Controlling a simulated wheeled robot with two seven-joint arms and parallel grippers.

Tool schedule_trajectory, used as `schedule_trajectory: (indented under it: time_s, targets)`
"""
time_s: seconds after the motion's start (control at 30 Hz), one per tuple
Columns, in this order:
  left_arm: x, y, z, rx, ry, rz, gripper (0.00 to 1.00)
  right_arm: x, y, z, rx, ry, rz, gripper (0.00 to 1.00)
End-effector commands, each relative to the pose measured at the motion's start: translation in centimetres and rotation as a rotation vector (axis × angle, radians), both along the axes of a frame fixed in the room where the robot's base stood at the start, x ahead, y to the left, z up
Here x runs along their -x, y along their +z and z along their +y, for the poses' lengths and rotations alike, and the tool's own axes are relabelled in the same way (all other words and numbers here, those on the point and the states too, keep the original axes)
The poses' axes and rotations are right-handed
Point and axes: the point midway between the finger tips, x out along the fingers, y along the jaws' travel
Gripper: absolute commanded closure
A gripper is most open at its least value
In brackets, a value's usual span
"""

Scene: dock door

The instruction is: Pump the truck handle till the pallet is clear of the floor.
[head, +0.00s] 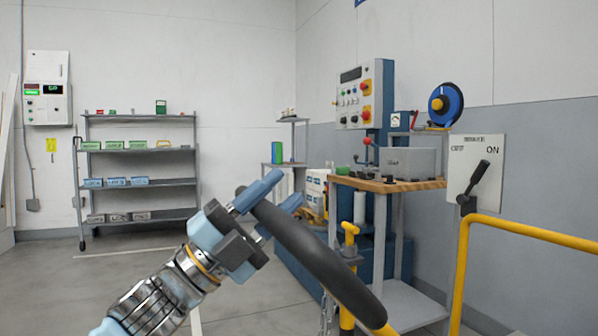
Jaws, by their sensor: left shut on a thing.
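The truck handle, a thick black bar (312,252), runs slantwise from the centre of the head view down to the lower right. My left gripper (279,194), with light-blue fingers, is shut on the bar near its upper left end. The fingertips stick out past the bar on its far side. A bit of yellow shows at the lower end of the bar. The rest of the truck is below the picture. The pallet and its gap to the floor are not in view. My right gripper is not in view.
A yellow rail (530,231) stands at the right, before a lever switch panel (474,165). A wooden-topped bench (388,184) stands behind the handle, with a control cabinet (362,95). A grey shelf rack (140,183) with bins is at the back left.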

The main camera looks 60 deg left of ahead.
Motion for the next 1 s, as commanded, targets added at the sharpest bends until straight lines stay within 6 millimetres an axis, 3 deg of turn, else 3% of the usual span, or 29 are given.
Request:
schedule_trajectory:
  time_s: [0.1, 0.5, 0.53, 0.63, 0.87, 1.0]
  targets:
    - [1.0, 0.0, 0.3, 0.002, 0.005, -0.013, 1.00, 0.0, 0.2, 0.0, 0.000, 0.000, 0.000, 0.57]
    - [1.2, -0.1, 0.4, 0.004, 0.005, -0.016, 1.00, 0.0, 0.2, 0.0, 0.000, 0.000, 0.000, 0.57]
    - [1.2, -0.1, 0.4, 0.004, 0.005, -0.016, 0.63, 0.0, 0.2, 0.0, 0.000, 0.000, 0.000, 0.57]
    - [1.2, -0.2, 0.4, 0.004, 0.005, -0.015, 0.47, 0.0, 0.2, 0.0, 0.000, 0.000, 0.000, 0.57]
    - [1.0, -0.4, 0.3, 0.002, 0.004, -0.010, 0.46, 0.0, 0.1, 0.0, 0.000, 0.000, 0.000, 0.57]
    - [1.9, -1.1, 0.5, 0.004, 0.006, -0.011, 0.46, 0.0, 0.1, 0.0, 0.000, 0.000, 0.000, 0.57]
